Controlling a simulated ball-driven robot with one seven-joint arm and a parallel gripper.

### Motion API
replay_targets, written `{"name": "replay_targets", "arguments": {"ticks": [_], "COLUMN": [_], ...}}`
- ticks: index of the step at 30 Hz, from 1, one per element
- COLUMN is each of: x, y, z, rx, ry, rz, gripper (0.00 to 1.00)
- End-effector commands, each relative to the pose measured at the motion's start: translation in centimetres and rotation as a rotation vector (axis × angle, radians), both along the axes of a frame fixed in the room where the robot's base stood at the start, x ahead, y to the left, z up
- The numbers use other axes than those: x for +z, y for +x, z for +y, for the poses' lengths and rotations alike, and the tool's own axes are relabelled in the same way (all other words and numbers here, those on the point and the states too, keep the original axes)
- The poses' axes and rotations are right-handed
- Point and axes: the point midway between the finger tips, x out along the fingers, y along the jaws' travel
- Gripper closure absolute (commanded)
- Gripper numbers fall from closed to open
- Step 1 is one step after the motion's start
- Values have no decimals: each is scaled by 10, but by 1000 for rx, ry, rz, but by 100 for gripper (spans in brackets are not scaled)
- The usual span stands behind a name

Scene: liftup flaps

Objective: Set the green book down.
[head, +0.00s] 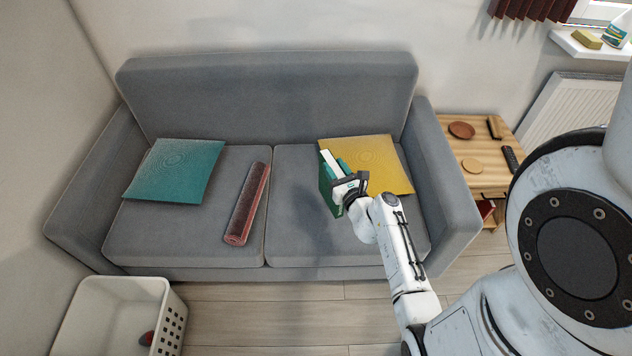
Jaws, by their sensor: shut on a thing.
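The green book (325,190) is upright over the right seat cushion of the grey sofa (300,225), its pale page edge facing up. My gripper (346,184) is shut on it from the near side. My gripper and wrist hide part of the book. I cannot tell whether the book's lower edge touches the seat. A yellow cushion (385,160) lies just right of and behind the book.
A teal cushion (175,170) and a rolled red mat (247,203) lie on the left seat. A wooden side table (478,178) with small dishes and a remote stands right. A white basket (98,318) stands front left. The seat between mat and book is clear.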

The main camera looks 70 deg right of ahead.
Motion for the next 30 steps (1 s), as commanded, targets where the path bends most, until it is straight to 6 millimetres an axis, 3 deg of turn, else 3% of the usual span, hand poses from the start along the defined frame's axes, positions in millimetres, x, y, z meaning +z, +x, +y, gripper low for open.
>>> {"name": "replay_targets", "arguments": {"ticks": [4,6,12,19,25,30], "x": [-16,-34,-56,-65,-93,-101], "y": [31,39,60,69,75,75], "z": [-8,-10,-16,-17,-19,-19], "rx": [2,1,1,1,1,1], "ry": [-2,-1,-1,-2,0,-2], "rz": [-2,-2,-3,-2,-1,-2], "gripper": [100,100,100,100,100,100]}}
